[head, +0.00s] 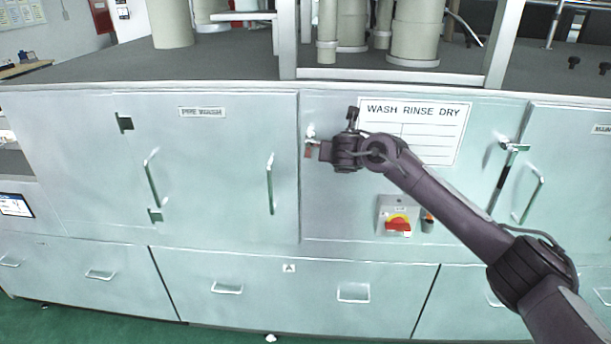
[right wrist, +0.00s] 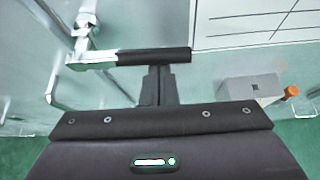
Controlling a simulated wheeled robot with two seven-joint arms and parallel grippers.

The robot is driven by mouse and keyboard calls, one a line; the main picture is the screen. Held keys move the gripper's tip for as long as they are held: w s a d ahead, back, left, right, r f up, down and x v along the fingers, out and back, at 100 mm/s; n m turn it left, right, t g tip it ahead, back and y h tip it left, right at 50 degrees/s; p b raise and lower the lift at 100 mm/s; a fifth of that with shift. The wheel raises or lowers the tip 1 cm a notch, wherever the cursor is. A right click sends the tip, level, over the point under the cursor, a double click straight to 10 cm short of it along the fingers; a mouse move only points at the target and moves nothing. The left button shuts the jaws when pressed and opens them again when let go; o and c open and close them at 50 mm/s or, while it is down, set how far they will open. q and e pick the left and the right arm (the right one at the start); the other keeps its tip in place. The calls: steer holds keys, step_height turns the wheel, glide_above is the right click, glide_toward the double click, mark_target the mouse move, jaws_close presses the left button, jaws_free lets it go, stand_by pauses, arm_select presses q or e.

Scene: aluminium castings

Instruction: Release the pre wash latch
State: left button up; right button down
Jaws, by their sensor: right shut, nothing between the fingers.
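The pre wash latch (head: 311,134) is a small metal latch at the right edge of the door labelled PRE WASH (head: 215,160). In the right wrist view the latch (right wrist: 92,58) shows a silver lever pointing right, with a dark bar, seemingly its grip, at the end. My right gripper (head: 322,150) is beside the latch, on its right. In the wrist view its shut, empty fingers (right wrist: 158,80) meet the dark bar; whether they touch it I cannot tell. My left gripper is not in view.
A WASH RINSE DRY panel (head: 425,120) lies behind my right arm. Below it is a grey switch box (head: 393,207) with a red and yellow knob. A door handle (head: 270,184) stands out left of the latch. Another latch (head: 514,147) is farther right. Drawers with handles run below.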

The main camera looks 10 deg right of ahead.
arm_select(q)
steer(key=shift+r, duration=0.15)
arm_select(e)
steer(key=shift+r+n+h, duration=0.3)
steer(key=shift+r, duration=0.1)
